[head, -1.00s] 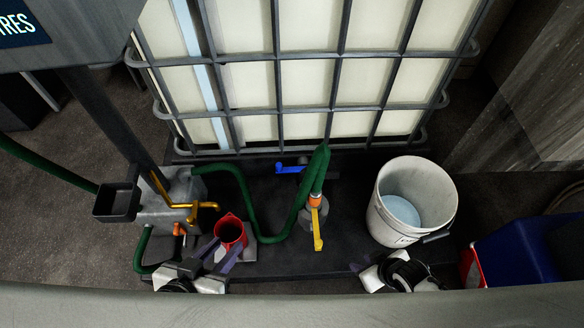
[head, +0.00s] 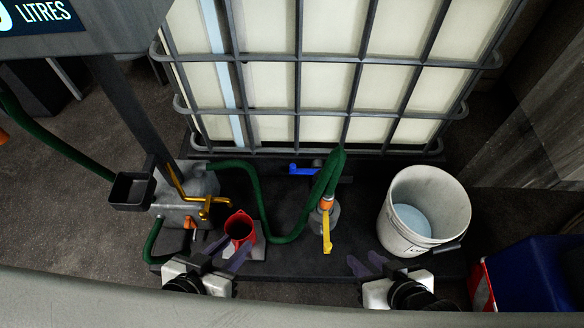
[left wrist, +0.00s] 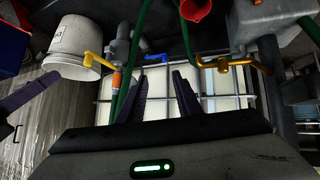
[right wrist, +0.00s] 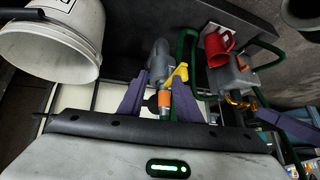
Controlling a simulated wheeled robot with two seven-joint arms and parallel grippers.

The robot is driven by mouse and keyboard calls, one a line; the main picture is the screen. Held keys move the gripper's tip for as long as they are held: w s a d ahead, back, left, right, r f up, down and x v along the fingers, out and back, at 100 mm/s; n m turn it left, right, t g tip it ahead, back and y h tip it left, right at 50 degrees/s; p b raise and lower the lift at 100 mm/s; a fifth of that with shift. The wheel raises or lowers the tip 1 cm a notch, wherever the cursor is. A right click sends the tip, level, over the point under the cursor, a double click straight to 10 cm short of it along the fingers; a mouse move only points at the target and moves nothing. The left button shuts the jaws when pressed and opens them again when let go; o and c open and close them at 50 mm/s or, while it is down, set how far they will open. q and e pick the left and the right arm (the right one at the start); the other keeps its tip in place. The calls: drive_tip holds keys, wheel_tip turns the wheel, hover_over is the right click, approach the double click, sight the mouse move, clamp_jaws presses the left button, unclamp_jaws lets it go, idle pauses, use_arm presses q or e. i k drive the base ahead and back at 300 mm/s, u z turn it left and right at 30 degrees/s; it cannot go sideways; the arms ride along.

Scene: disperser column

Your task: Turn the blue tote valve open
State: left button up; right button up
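The blue tote valve handle (head: 303,169) lies roughly level at the foot of the white caged tote (head: 271,92), just left of the green hose in the head view. The handle also shows in the left wrist view (left wrist: 155,58), beyond and between the finger directions. I cannot make it out in the right wrist view. My left gripper (head: 229,252) is open and empty, close to the red jug in the head view. My right gripper (head: 366,262) is open and empty, left of the white bucket. Both are nearer to me than the blue handle and apart from it.
A green hose (head: 258,195) loops to an orange-collared fitting with a yellow handle (head: 327,230). A red jug (head: 240,228), brass tap (head: 204,203) and dark tray (head: 131,191) stand left. A white bucket (head: 440,190) and blue container (head: 535,275) stand right.

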sight(293, 170)
drive_tip(key=k, duration=0.45)
drive_tip(key=u, duration=1.2)
drive_tip(key=i, duration=0.75)
drive_tip(key=z, duration=0.15)
